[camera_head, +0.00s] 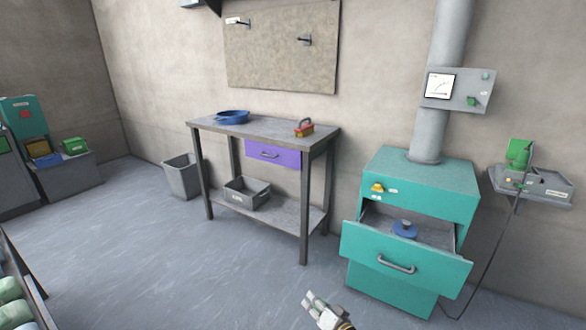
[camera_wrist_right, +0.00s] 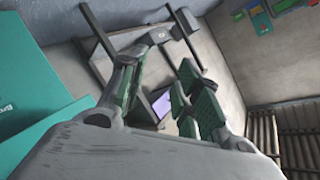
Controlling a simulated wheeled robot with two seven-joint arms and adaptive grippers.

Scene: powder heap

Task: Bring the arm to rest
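My right gripper (camera_head: 311,299) shows at the bottom edge of the head view, in front of the open teal drawer and over the floor. In the right wrist view my right gripper (camera_wrist_right: 164,62) has its two green-padded fingers apart with a gap between them, and nothing is held. It touches nothing that I can see. Most of the right arm is below the head view. My left gripper and arm are not in view.
The teal cabinet (camera_head: 424,186) has its drawer (camera_head: 405,258) pulled out, with a blue item (camera_head: 405,229) inside. A workbench (camera_head: 225,128) with a purple drawer (camera_head: 272,154) stands left of it. A grey bin (camera_head: 183,178) is beside the bench. The middle floor is clear.

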